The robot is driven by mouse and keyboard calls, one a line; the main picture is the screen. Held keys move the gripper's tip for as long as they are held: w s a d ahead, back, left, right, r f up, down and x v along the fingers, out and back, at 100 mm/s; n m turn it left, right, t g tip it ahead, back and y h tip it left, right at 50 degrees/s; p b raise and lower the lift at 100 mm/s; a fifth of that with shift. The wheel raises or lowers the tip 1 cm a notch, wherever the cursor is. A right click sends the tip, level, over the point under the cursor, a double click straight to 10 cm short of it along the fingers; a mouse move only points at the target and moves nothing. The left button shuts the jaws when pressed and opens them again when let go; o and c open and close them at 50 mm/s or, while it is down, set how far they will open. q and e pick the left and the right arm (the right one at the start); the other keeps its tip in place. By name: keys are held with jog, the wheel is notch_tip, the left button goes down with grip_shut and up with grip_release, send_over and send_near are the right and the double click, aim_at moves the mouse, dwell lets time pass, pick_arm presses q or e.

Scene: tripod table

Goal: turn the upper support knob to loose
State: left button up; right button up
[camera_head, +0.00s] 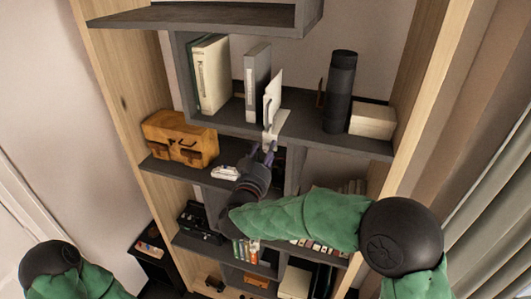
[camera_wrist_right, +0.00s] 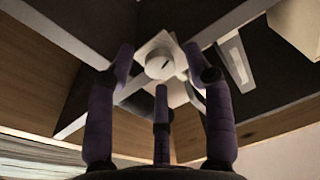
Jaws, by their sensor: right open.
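A round white knob (camera_wrist_right: 160,63) with a dark slot mark sits on a white square plate (camera_wrist_right: 151,46) in the right wrist view. In the head view a white bracket-like piece (camera_head: 273,123) stands at the shelf edge, just beyond my right gripper; the knob itself cannot be made out there. My right gripper (camera_head: 267,151) points up at this piece. Its purple fingers (camera_wrist_right: 160,78) are spread open around the line to the knob, with nothing held. I cannot tell whether any finger touches the knob. My left gripper is out of view; only part of my left arm shows.
The dark shelf unit (camera_head: 330,139) holds books (camera_head: 210,75), a black cylinder (camera_head: 340,92), a white box (camera_head: 373,120) and an orange case (camera_head: 180,139). A white item (camera_head: 225,172) lies left of my right gripper. Shelf boards and dividers surround the gripper closely.

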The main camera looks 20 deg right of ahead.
jog(key=v, duration=1.1)
jog(key=shift+s+a, duration=0.2)
jog(key=shift+s, duration=0.15)
jog(key=shift+f, duration=0.1)
jog(key=w+f+n+g+y+b, duration=0.1)
jog(key=w+f+n+y+b, duration=0.3)
jog(key=f, duration=0.9)
jog(key=w+f+y+b, duration=0.2)
jog(key=f+b, duration=0.4)
jog(key=f, duration=0.6)
notch_tip(320, 180, down, 22)
jog(key=s+n+g+y+b, duration=0.1)
jog(key=s+g+y+b, duration=0.25)
jog(key=b, duration=0.35)
jog(key=s+f+g+y+b, duration=0.2)
jog(key=s+f+g+b, duration=0.3)
jog(key=s+f, duration=0.6)
jog(key=s+a+f+g+y+b, duration=0.1)
jog(key=s+f+g+b, duration=0.5)
jog(key=s+f, duration=0.6)
notch_tip(320, 180, down, 10)
jog(key=shift+s+f+y+b, duration=0.1)
jog(key=shift+s+y+b, duration=0.15)
jog(key=shift+y+b, duration=0.7)
